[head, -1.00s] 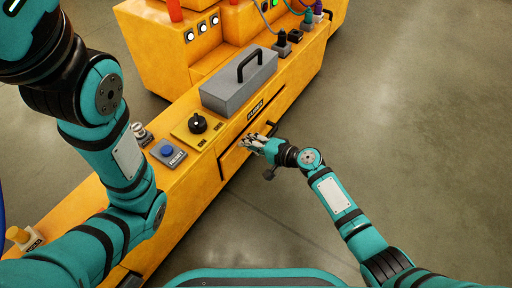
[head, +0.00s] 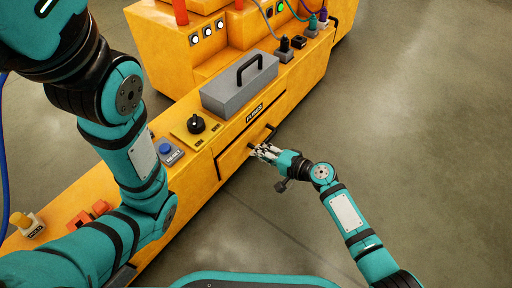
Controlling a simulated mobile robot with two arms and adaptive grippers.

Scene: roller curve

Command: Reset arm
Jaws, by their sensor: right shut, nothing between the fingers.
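My right gripper (head: 264,151) is shut and empty. It is at the front of the orange console (head: 205,185), close to the dark handle of the drawer (head: 232,158) below the FUSES label. I cannot tell whether its fingertips touch the drawer front. My left arm (head: 140,150) comes in from the left and bends up out of the top left corner. Its gripper is out of the picture. A blue button (head: 165,149) on a grey plate marked RESET sits on the console top, just right of my left arm.
A black rotary knob (head: 196,124) on a yellow plate and a grey box with a black handle (head: 240,84) stand on the console. Floor at right is clear.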

